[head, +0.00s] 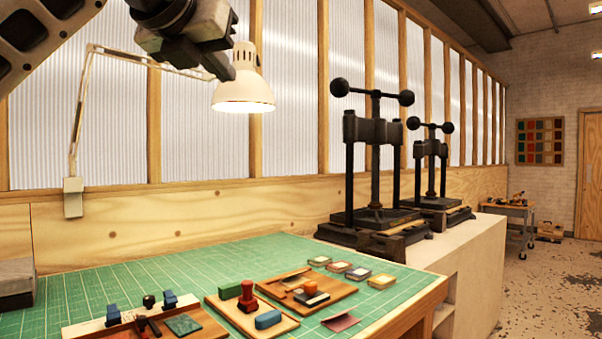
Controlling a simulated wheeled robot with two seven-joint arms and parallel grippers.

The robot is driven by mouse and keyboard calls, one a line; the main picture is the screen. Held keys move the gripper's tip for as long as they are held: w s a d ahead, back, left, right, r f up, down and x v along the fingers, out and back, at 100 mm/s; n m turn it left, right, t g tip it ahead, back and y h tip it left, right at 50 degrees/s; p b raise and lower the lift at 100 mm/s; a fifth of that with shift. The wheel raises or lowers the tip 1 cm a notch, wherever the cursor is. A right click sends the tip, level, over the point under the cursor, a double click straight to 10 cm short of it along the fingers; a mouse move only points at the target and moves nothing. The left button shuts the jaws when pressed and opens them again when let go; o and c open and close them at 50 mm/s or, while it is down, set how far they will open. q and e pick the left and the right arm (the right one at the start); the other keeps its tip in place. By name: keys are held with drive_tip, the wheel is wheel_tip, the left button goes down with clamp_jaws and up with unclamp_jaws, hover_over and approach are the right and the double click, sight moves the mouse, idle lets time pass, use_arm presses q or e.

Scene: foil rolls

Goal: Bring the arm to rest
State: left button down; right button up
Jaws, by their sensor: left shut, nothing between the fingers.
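My left gripper (224,73) hangs at the top left of the head view, in front of the lamp and well above the bench. Its dark fingers are shut with nothing between them. My left arm comes in from the upper left corner. My right gripper is not in the view.
The bench has a green cutting mat (150,273) with wooden boards (280,328) holding small tools and blocks at its front. A white lamp (244,97) is right by the left gripper. Two black presses (376,160) stand on a pale counter (462,255) to the right.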

use_arm(q)
drive_tip(key=s+d+f+g+h, duration=0.2)
drive_tip(key=d+f+g+h, duration=0.3)
drive_tip(key=d+f+h, duration=0.65)
drive_tip(key=s+d+f+g+h, duration=0.2)
drive_tip(key=d+f+g+h, duration=0.3)
drive_tip(key=f, duration=1.1)
drive_tip(key=s+a+f+n+t+y, duration=0.1)
drive_tip(key=a+f+n+t+y, duration=0.35)
drive_tip(key=f+n, duration=0.4)
drive_tip(key=a+f+n+t+y, duration=0.3)
drive_tip(key=f+n+t, duration=0.35)
drive_tip(key=n, duration=0.25)
drive_tip(key=s+a+f+n+t+y, duration=0.1)
drive_tip(key=a+f+n+t+y, duration=0.25)
drive_tip(key=f+n, duration=0.5)
drive_tip(key=s+a+f+n+g+y, duration=0.3)
drive_tip(key=s+a+f+n, duration=0.1)
drive_tip(key=s+f, duration=0.5)
drive_tip(key=s+a+f+n+g+y, duration=0.3)
drive_tip(key=s+f+n, duration=0.3)
drive_tip(key=s+f, duration=0.4)
wheel_tip(320, 180, down, 3)
drive_tip(key=shift+a+f+n+g, duration=0.1)
drive_tip(key=shift+a+n+g, duration=0.2)
drive_tip(key=shift+a+g, duration=0.4)
